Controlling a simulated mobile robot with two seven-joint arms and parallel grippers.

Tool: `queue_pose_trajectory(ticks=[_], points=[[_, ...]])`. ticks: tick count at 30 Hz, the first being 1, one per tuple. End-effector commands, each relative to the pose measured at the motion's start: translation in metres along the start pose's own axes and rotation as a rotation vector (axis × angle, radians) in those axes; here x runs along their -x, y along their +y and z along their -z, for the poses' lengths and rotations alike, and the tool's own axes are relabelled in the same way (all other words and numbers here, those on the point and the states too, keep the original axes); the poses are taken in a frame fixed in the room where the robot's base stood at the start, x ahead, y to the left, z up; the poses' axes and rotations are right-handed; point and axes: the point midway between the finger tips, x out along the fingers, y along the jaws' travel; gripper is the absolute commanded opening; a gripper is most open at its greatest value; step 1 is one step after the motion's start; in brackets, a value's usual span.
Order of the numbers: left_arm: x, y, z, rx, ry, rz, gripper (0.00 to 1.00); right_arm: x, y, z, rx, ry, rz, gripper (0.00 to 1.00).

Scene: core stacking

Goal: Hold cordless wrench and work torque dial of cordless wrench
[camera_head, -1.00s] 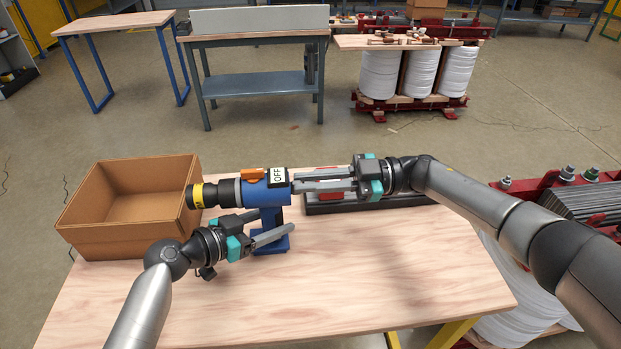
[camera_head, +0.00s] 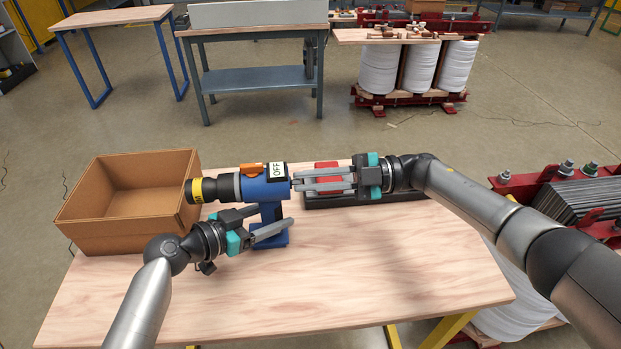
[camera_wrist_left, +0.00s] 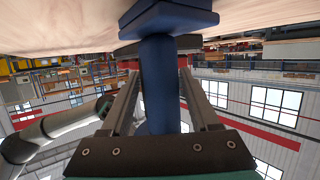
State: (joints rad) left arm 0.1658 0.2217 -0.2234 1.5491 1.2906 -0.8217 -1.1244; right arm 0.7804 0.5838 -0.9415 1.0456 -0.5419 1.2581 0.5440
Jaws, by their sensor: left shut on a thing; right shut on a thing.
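The blue cordless wrench (camera_head: 262,190) stands upright at the back of the wooden table, with its dark nose and yellow band pointing left. A white OFF label and an orange part sit on its top. My left gripper (camera_head: 275,215) is shut on its handle; the left wrist view shows the blue handle (camera_wrist_left: 158,85) between the fingers. My right gripper (camera_head: 296,182) reaches in from the right and is shut on the torque dial at the wrench's rear end. The dial (camera_head: 291,181) is small and mostly hidden by the fingertips.
An open cardboard box (camera_head: 90,222) stands on the table's left, close to the wrench's nose. A dark tray (camera_head: 415,194) with a red item lies behind my right gripper. The front and right of the wooden table (camera_head: 380,270) are clear.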

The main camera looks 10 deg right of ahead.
Motion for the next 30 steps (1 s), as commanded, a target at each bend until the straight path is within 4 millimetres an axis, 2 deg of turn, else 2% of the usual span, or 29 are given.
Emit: queue_pose_trajectory(ticks=[8,9,16,25,30], points=[[0.001,-0.003,0.000,0.003,0.000,0.007,0.00,0.000,-0.001,0.000,0.000,0.003,0.003,0.00],[0.001,-0.003,0.000,0.003,0.000,0.007,0.00,0.000,-0.001,0.000,0.000,0.003,0.004,0.18],[0.001,-0.002,0.000,0.001,0.000,0.005,0.00,0.000,-0.001,0.000,-0.001,0.001,0.002,0.44],[0.001,-0.001,0.000,0.000,-0.001,0.003,0.00,0.002,0.000,0.000,-0.001,0.000,0.001,0.44],[0.000,-0.001,0.000,0.000,-0.001,0.002,0.00,0.023,0.000,-0.001,-0.001,-0.004,0.000,0.44]])
